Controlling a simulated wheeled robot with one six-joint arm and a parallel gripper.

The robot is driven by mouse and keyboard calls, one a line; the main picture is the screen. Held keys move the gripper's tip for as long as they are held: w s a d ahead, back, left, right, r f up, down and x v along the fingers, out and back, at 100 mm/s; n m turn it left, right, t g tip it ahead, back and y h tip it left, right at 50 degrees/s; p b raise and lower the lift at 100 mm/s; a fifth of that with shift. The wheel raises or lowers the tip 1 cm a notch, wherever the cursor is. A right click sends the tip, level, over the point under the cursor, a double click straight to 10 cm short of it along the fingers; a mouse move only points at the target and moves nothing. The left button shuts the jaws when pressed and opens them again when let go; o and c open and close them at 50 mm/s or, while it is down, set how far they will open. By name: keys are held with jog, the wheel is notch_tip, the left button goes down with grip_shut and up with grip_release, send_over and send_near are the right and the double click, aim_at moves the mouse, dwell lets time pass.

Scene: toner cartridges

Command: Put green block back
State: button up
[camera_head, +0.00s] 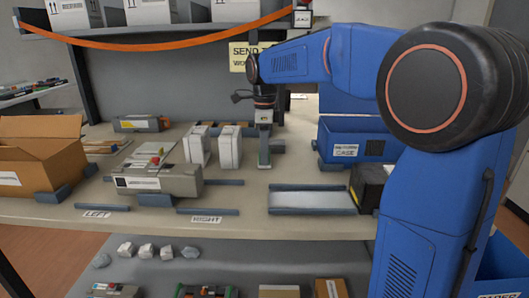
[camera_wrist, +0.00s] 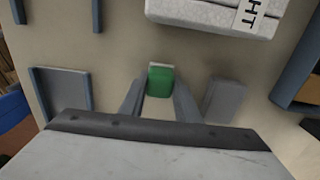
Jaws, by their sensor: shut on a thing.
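A small block with a green face and a pale edge (camera_wrist: 160,80) is between the two grey fingers of my gripper (camera_wrist: 159,104) in the wrist view. The fingers are shut on it. In the head view my gripper (camera_head: 264,158) points straight down over the middle of the bench, right of two white upright boxes. A little green shows low between its fingers there. Whether the block touches the bench is hard to tell.
The white boxes (camera_head: 229,147) stand close on the left. A grey printer-like unit (camera_head: 158,178) is further left. A shallow tray (camera_head: 311,201) lies in front, a blue case (camera_head: 350,145) at right. A grey block (camera_wrist: 225,100) lies beside my right finger.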

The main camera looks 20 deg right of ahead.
jog(key=shift+f, duration=0.1)
jog(key=o, duration=0.9)
jog(key=shift+o, duration=0.2)
notch_tip(320, 180, up, 12)
jog(key=shift+s, duration=0.1)
